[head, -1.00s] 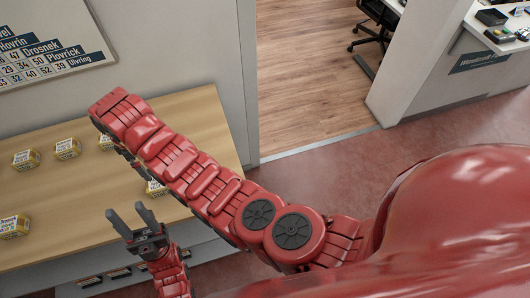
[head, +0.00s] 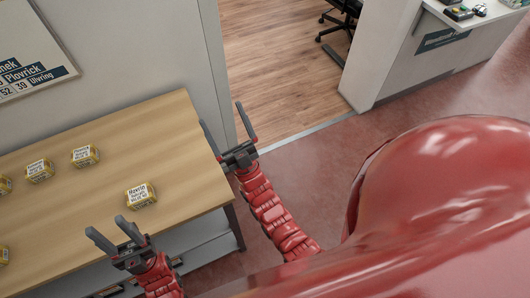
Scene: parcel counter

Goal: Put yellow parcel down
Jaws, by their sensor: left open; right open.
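Several small yellow parcels with white labels lie on the wooden counter (head: 185,165). The nearest one to my grippers is a yellow parcel (head: 141,196) resting on the counter's right part, clear of both grippers. My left gripper (head: 107,228) is open and empty at the counter's front edge, in front of and left of that parcel. My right gripper (head: 221,114) is open and empty at the counter's right end, up and to the right of that parcel. Which parcel the task means cannot be told, as they look alike.
Other yellow parcels lie further left: one parcel (head: 85,156), another (head: 40,171), and two cut by the left picture edge. A wall with a sign (head: 30,50) stands behind the counter. Red floor (head: 325,160) is free to the right.

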